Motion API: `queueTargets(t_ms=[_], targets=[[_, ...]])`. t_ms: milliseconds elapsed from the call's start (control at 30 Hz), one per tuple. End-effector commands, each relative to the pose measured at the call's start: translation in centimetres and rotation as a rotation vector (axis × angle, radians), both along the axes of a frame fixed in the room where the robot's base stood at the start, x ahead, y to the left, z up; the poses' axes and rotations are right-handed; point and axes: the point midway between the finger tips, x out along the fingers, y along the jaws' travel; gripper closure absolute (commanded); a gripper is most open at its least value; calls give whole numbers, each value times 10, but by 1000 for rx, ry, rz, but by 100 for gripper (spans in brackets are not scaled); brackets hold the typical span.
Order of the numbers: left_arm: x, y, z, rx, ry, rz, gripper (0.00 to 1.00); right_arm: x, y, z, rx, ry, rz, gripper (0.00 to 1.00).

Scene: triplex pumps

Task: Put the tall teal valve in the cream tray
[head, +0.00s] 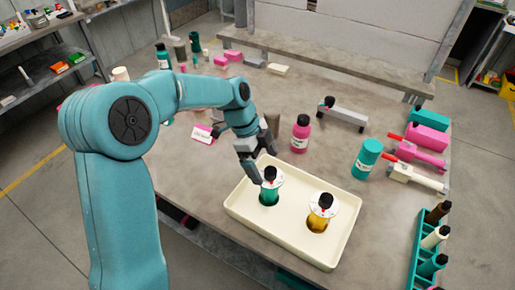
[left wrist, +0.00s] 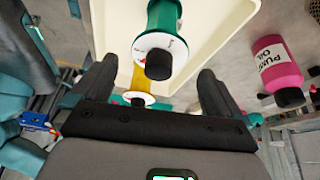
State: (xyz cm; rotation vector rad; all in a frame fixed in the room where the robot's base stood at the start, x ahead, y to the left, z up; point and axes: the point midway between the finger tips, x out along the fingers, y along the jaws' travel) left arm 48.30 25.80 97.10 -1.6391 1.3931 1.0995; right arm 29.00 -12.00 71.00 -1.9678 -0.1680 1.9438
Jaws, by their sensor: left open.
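The teal valve (head: 266,194), with a white disc and black knob on top, stands upright in the cream tray (head: 240,222), toward its far left part. A yellow valve (head: 316,223) of similar form stands in the same tray, to its right. My left gripper (head: 261,158) is open just above and behind the teal valve. In the left wrist view the teal valve (left wrist: 165,17) shows beyond the open fingers (left wrist: 155,85), with its black knob between them in the picture and nothing gripped. The tray (left wrist: 215,35) also shows there. My right gripper is out of view.
A pink bottle (head: 300,134) stands behind the tray, and a teal canister (head: 367,158) stands to its right. Pink and white pump parts (head: 415,160) lie at the right. A teal rack (head: 430,250) with several bottles is at the front right. Bench between them is clear.

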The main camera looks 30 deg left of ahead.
Motion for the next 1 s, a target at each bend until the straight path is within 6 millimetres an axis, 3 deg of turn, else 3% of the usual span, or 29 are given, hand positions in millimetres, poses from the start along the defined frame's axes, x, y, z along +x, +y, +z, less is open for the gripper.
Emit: queueTargets(t_ms=[100, 300, 1000], targets=[[-1, 11, 25, 1, -4, 2, 0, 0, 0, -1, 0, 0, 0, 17], [-3, 21, 51, 0, 0, 0, 0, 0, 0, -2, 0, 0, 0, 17], [-4, 23, 63, 0, 1, 0, 0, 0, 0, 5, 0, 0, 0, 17]])
